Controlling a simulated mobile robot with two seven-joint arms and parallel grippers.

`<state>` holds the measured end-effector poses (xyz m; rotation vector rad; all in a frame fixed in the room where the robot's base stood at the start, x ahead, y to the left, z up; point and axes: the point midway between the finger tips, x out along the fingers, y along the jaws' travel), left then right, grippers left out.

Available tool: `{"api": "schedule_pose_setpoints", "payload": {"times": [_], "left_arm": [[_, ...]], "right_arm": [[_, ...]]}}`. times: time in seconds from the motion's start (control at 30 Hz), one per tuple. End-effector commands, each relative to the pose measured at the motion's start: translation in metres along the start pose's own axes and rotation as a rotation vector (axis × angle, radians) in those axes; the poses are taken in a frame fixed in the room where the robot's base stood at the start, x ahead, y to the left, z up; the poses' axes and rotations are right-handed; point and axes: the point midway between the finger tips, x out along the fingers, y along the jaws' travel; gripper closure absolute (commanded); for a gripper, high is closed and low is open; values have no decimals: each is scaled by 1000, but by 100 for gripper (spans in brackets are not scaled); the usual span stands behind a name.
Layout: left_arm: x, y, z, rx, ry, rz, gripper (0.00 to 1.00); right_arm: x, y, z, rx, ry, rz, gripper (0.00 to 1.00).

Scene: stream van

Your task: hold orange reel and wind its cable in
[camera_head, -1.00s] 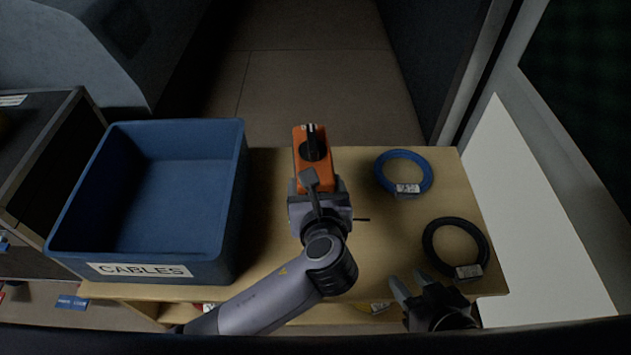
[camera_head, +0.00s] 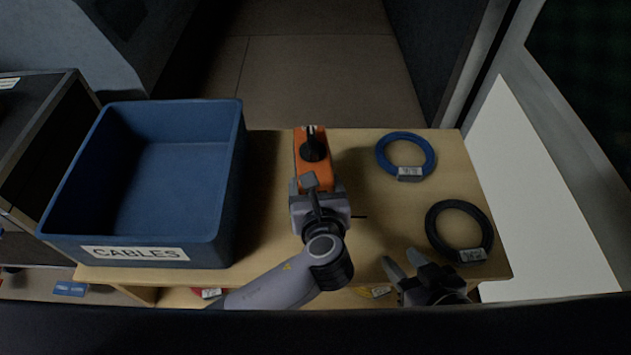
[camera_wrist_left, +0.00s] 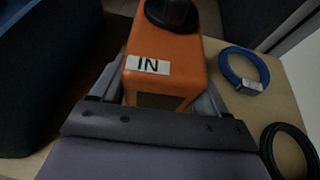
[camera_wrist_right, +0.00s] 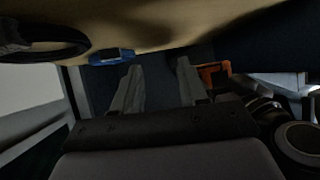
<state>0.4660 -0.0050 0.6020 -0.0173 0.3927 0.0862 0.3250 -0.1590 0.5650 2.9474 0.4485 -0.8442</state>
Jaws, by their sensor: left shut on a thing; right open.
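The orange reel (camera_head: 314,177) stands on the wooden table, with a black knob (camera_head: 314,148) on it. In the left wrist view the orange reel (camera_wrist_left: 165,60) carries a white label reading IN. My left gripper (camera_head: 318,190) is shut on the reel's near end, one finger on each side. My right gripper (camera_head: 405,265) is open and empty at the table's front edge, right of the left arm. In the right wrist view, part of the orange reel (camera_wrist_right: 213,73) shows beyond the open fingers.
A blue bin (camera_head: 220,225) labelled CABLES stands on the table's left. A blue cable coil (camera_head: 433,160) and a black cable coil (camera_head: 430,225) lie on the right. A wall borders the right side.

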Motion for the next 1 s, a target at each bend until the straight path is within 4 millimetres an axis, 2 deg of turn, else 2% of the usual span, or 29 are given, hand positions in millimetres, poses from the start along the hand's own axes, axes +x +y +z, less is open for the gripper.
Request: {"api": "schedule_pose_setpoints", "payload": {"times": [0.77,1.0], "left_arm": [[18,-1,-43,0,-4,-2,62],[23,-1,-56,-1,-3,-1,62]], "right_arm": [[8,-11,-12,-21,56,-29,57],[10,-14,-9,-19,60,-39,57]]}}
